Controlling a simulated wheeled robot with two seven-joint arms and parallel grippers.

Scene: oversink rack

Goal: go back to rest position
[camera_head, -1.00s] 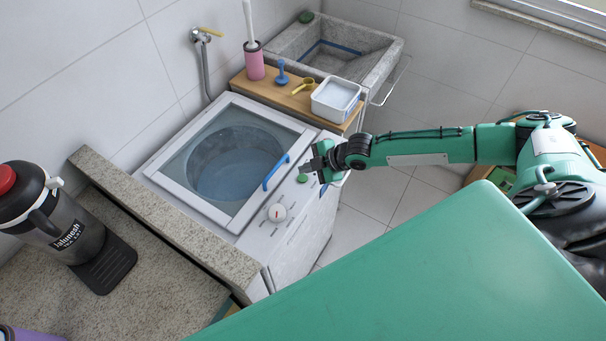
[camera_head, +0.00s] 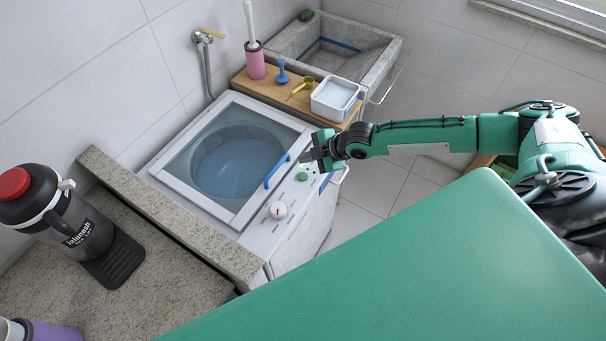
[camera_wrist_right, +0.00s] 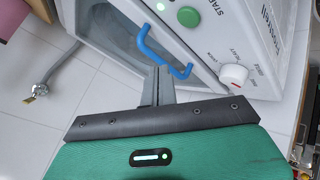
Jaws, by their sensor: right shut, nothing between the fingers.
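My right gripper (camera_head: 308,158) is over the front right part of the white washing machine (camera_head: 255,245), close to the right end of the blue lid handle (camera_head: 277,171). In the right wrist view my gripper (camera_wrist_right: 158,72) shows its fingers together and empty, beside the blue handle (camera_wrist_right: 165,58); I cannot tell whether they touch it. The machine's glass lid (camera_head: 235,160) is closed. A green start button (camera_head: 302,177) and a white knob (camera_head: 278,210) are on the panel; both also show in the right wrist view. My left gripper is not in view.
A wooden shelf (camera_head: 283,97) behind the machine holds a white tub (camera_head: 335,98), a pink brush holder (camera_head: 255,62) and small tools. A stone sink (camera_head: 385,65) stands beyond. A dark flask (camera_head: 50,215) stands on the left counter (camera_head: 140,285). Floor right of the machine is free.

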